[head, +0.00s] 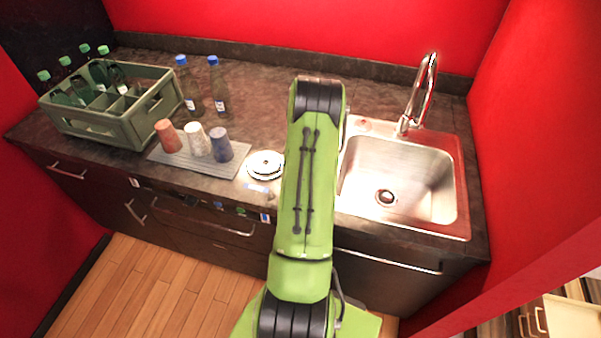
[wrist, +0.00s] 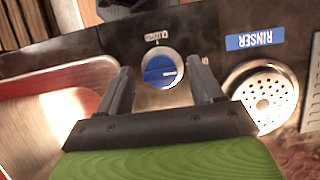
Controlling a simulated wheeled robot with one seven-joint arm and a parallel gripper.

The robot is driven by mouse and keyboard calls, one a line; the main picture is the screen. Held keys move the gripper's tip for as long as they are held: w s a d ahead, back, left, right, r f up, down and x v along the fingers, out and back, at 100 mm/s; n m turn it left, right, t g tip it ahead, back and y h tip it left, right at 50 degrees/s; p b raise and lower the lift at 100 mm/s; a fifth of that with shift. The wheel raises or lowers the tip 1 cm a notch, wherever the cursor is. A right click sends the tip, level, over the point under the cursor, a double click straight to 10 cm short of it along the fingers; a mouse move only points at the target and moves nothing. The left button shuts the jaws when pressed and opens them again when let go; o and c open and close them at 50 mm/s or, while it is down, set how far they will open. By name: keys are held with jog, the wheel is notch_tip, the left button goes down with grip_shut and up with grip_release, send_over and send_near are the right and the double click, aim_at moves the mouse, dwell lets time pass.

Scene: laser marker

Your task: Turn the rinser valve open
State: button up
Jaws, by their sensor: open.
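The rinser valve is a round blue knob (wrist: 160,71) with a light rim and a small white mark on its right side. A small upside-down label sits by its far edge, too small to read surely. My gripper (wrist: 161,66) is open and empty, with one finger on each side of the knob in the wrist view. I cannot tell whether the fingers touch it. The round perforated rinser (wrist: 262,97) is right of the fingers, beside a blue RINSER label (wrist: 255,41). In the head view, my arm hides the gripper and knob; the rinser (head: 265,165) shows left of the arm.
A steel sink (head: 400,180) with a tall faucet (head: 421,95) is right of my arm. Three cups (head: 198,141) stand on a ribbed mat (head: 180,163) to the left.

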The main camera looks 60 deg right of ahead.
jog(key=p+v, duration=0.2)
jog(key=v, duration=1.3)
jog(key=shift+r, duration=0.4)
